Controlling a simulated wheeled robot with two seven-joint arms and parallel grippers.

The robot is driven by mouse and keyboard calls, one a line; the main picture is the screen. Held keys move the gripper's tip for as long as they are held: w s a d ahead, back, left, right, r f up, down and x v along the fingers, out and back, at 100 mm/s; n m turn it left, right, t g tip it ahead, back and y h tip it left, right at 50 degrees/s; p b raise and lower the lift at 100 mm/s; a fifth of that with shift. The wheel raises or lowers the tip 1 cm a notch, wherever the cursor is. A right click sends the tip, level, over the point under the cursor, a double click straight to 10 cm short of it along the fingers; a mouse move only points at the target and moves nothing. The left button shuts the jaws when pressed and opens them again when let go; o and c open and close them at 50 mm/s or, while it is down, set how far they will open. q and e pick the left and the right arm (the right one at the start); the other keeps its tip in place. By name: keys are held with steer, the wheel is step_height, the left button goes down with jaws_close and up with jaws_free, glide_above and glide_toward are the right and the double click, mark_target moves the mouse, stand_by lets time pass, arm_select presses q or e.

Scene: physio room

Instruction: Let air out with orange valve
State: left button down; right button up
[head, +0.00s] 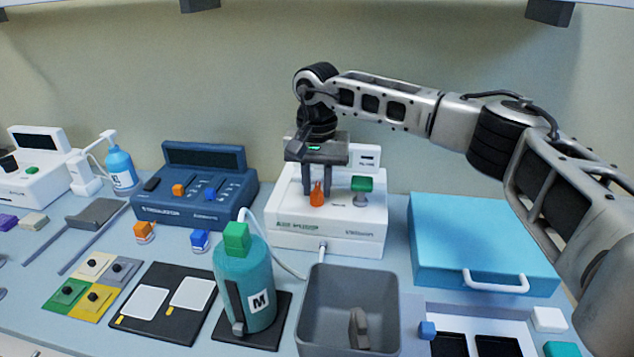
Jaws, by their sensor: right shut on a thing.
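The orange valve (317,197) stands on top of a white pump unit (326,229) at the middle of the table. My right gripper (317,190) comes down from above, its two dark fingers shut on the orange valve. A green knob (361,185) stands on the same unit, just right of the gripper. A pale hose (281,262) runs near the unit's left side. My left gripper is not in view.
A teal bottle with a green cap (244,283) and a grey bin (348,312) stand in front of the unit. A blue console (194,190) is on the left and a blue case (480,240) on the right. A dark board (163,301) lies front left.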

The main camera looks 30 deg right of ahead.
mark_target(317, 187)
stand_by(0.3)
steer(key=o, duration=0.6)
steer(key=shift+o, duration=0.2)
step_height(317, 187, up, 12)
steer(key=b, duration=0.1)
stand_by(0.4)
